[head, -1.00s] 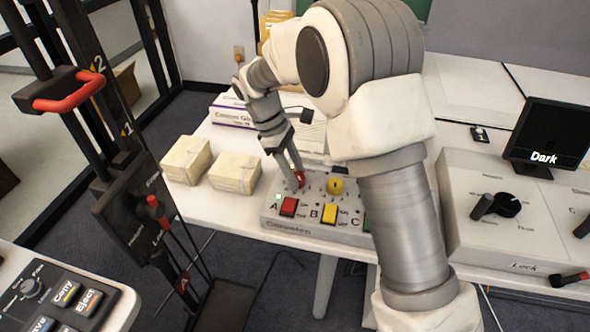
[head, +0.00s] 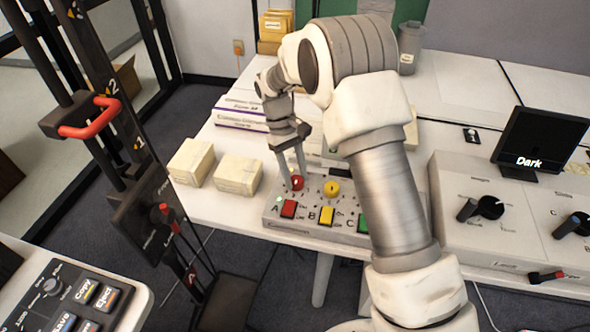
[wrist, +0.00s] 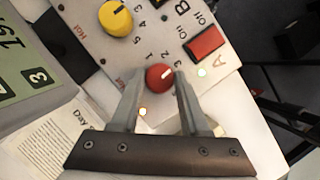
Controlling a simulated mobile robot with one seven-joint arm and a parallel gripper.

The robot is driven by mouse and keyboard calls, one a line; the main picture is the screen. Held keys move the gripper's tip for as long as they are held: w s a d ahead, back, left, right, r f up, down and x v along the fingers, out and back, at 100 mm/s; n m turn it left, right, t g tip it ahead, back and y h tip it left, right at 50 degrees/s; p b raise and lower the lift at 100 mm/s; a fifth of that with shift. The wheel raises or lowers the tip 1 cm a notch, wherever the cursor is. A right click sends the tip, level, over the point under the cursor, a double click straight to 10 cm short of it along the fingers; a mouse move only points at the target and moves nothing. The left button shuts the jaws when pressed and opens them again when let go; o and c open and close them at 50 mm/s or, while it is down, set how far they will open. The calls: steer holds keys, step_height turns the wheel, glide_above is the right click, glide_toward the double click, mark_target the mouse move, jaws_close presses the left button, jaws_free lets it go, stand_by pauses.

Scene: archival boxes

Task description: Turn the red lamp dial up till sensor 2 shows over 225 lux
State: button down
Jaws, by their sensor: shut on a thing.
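The red lamp dial (head: 297,183) sits at the back left of the control box (head: 385,237), above switch A. In the wrist view the red dial (wrist: 160,77) lies between the two fingertips of my gripper (wrist: 161,86), which is shut on it. Its white mark points to the upper right. In the head view my gripper (head: 291,186) reaches down onto the dial. A green display (wrist: 20,55) with a label 3 below it is cut off at the left of the wrist view; its number is only partly seen. I cannot make out sensor 2's reading.
A yellow dial (head: 332,189) stands right of the red one. Red (head: 289,208), yellow (head: 326,216) and green switches line the box front. A green light glows by A. Two cream boxes (head: 237,174) stand left. A black screen (head: 541,138) reading "Dark" stands right.

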steer(key=shift+m, duration=0.3)
steer(key=shift+c, duration=2)
jaws_free()
steer(key=p+v, duration=0.3)
steer(key=v, duration=1.4)
steer(key=shift+r+p, duration=0.25)
steer(key=shift+p, duration=0.15)
steer(key=shift+w+d, duration=0.1)
steer(key=shift+w, duration=0.05)
